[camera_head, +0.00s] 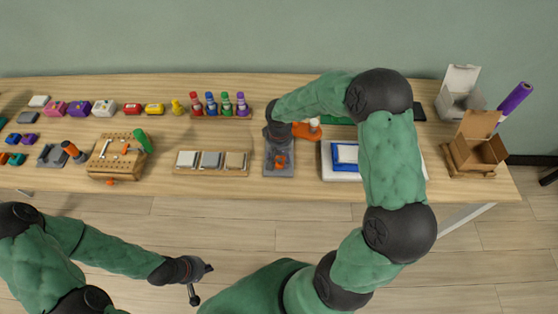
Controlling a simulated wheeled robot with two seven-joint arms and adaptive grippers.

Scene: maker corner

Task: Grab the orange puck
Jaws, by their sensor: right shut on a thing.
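The small orange puck (281,161) shows at the lower end of my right gripper, over a dark grey base (279,172) near the table's front edge. My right gripper (280,157) points down here and is shut on the puck. The wrist hides much of the grip, and I cannot tell whether the puck still touches the base. My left gripper (203,284) is empty and open, in front of the table over the floor.
A tray of grey and tan blocks (211,171) lies left of the base. An orange piece with a white top (312,127) stands close on the right. A blue-and-white tray (341,172) is beyond it, partly behind my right arm. Bottles (225,104) stand behind.

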